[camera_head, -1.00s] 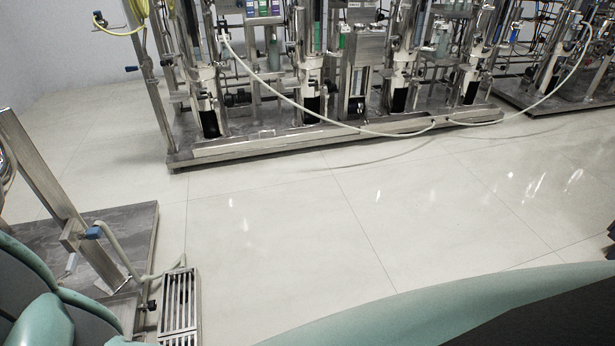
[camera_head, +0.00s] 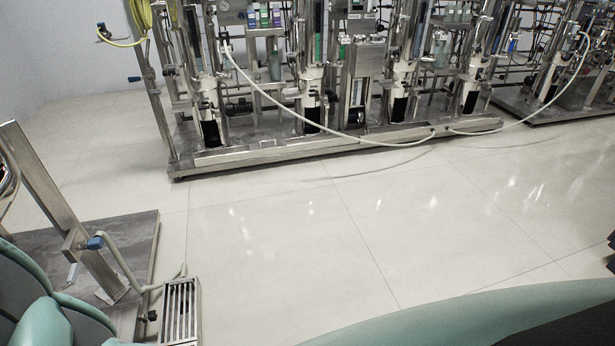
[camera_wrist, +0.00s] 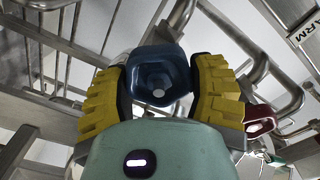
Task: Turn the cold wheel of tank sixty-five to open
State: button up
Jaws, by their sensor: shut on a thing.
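In the wrist view, my gripper (camera_wrist: 157,95) has its two ridged yellow finger pads on either side of a dark blue wheel (camera_wrist: 157,62), which has a hollow centre with a pale spot. The pads press on the wheel from left and right, and it sits between them on steel pipework. No tank number is readable, so I cannot tell which tank this wheel belongs to. The gripper does not show in the head view.
In the wrist view, a red handle (camera_wrist: 261,119) is close to the right pad, and a plate with partial lettering "ARM" (camera_wrist: 303,33) is at upper right. The head view shows a steel skid (camera_head: 330,148) with a draped hose, a floor grate (camera_head: 181,312) and open floor.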

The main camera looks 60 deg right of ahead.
jog(key=n, duration=0.1)
jog(key=n+p, duration=0.1)
jog(key=n, duration=0.1)
jog(key=shift+r+n+p, duration=0.3)
jog(key=shift+s+a+n+p, duration=0.1)
jog(key=shift+n+p, duration=0.75)
jog(key=shift+n, duration=0.95)
jog(key=shift+f, duration=0.1)
jog(key=o, duration=1.2)
jog(key=shift+f, duration=0.1)
jog(key=v, duration=1.2)
